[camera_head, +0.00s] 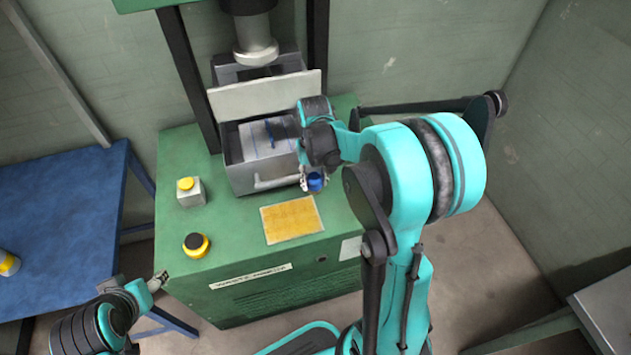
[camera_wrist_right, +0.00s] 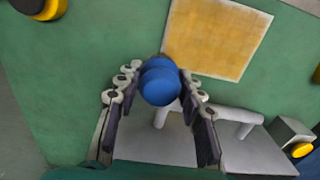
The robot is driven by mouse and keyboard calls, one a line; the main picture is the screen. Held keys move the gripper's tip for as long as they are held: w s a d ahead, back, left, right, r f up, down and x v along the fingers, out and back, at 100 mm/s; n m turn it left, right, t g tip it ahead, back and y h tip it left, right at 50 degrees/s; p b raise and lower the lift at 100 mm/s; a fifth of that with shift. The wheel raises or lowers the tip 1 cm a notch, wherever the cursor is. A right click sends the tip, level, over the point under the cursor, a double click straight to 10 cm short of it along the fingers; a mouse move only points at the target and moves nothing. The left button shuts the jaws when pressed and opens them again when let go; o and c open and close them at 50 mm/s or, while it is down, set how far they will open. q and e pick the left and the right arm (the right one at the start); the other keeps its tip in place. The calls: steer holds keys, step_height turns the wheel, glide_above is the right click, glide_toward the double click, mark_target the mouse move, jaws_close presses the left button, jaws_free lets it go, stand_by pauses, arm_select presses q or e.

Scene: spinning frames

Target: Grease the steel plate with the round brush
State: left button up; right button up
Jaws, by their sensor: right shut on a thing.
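My right gripper (camera_head: 314,181) is at the front right of the open metal box on the green press. It is shut on the blue rounded end of a tool, the round brush (camera_wrist_right: 160,84), which sits between the fingers in the right wrist view (camera_wrist_right: 160,78). The brush's bristles are hidden. The steel plate (camera_head: 258,147) lies pale grey inside the box, with a thin blue line on it; my right arm covers its right side. My left gripper (camera_head: 158,281) is low at the left, away from the box; its finger opening is too small to tell.
The box's raised lid (camera_head: 262,96) and the press ram (camera_head: 255,48) stand above the plate. A blue table (camera_head: 55,225) stands left; a grey table (camera_head: 610,310) stands right.

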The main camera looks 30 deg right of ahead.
steer(key=shift+r+p, duration=0.55)
steer(key=shift+r, duration=0.4)
